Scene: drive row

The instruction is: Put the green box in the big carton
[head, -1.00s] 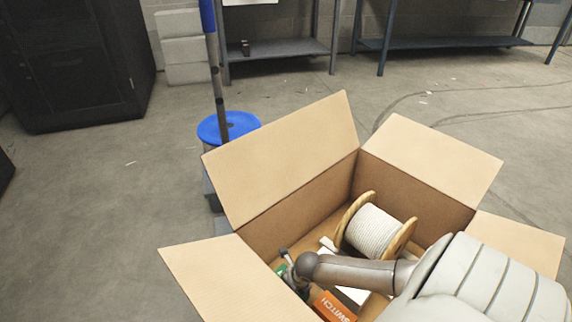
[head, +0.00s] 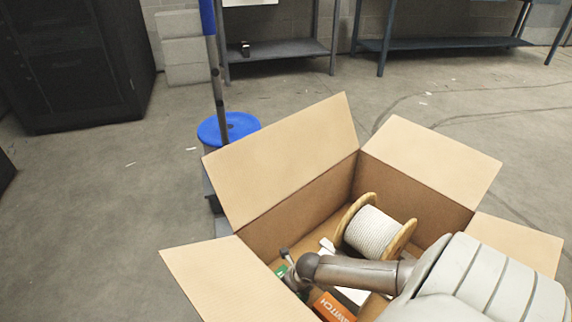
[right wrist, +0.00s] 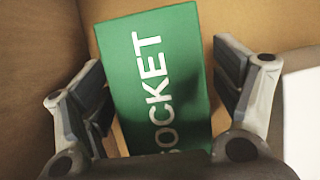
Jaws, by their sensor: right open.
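The big carton (head: 285,185) stands open with its flaps spread, at the lower middle of the head view. The green box (head: 281,270) is inside it, mostly hidden by my right gripper in the head view. In the right wrist view the green box (right wrist: 158,75), lettered SOCKET, lies between the fingers, tilted a little. My right gripper (right wrist: 165,95) is open around it, with a finger on each side; the left finger is very near or touching its edge, and I cannot tell which. My right arm reaches down into the carton. My left gripper is not in view.
A rope spool (head: 374,232), an orange box (head: 333,308) and a white item lie in the carton near my right arm. A blue-topped bin (head: 240,124) stands behind the carton. Shelves and a dark cabinet (head: 70,60) are at the back.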

